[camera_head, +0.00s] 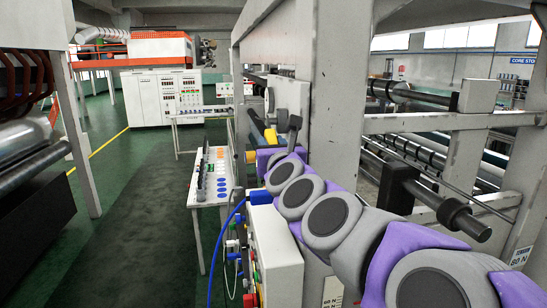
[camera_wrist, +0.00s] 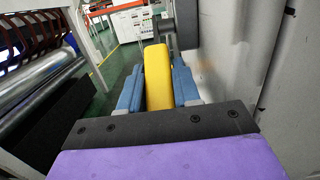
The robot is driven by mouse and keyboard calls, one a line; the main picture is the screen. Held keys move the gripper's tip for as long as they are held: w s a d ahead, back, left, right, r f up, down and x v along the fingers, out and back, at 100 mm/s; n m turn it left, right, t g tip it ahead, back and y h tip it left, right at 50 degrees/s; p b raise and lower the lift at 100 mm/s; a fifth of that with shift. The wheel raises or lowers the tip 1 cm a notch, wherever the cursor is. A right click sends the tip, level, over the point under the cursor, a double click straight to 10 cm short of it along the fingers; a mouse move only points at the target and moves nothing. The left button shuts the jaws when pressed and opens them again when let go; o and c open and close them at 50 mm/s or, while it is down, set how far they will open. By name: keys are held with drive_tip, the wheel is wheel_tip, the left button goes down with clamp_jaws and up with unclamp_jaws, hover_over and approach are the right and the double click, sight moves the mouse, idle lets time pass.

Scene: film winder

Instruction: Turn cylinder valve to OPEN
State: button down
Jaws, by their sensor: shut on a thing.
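A yellow handle (camera_wrist: 158,70), which seems to be the valve's lever, stands between the two blue fingers of my gripper (camera_wrist: 158,92) in the wrist view. My gripper is shut on it, one finger along each side. In the head view the yellow handle (camera_head: 270,136) shows beside the machine's upright frame, just beyond my purple wrist. My arm and wrist hide most of the fingers there. The valve body and any OPEN marking cannot be made out.
A dark grey lever (camera_wrist: 186,25) on the grey frame (camera_wrist: 225,70) is close on the right of the handle. A control box (camera_head: 275,250) with a blue hose (camera_head: 214,255) stands below my arm. A narrow table (camera_head: 208,185) is beyond. The floor at left is clear.

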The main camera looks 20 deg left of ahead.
drive_tip(key=shift+w+a+f+b, duration=0.1)
drive_tip(key=shift+f+b, duration=0.1)
drive_tip(key=shift+b, duration=0.9)
drive_tip(key=c, duration=0.9)
unclamp_jaws()
drive_tip(key=v, duration=1.1)
drive_tip(key=f+b+v, duration=0.1)
drive_tip(key=v, duration=0.5)
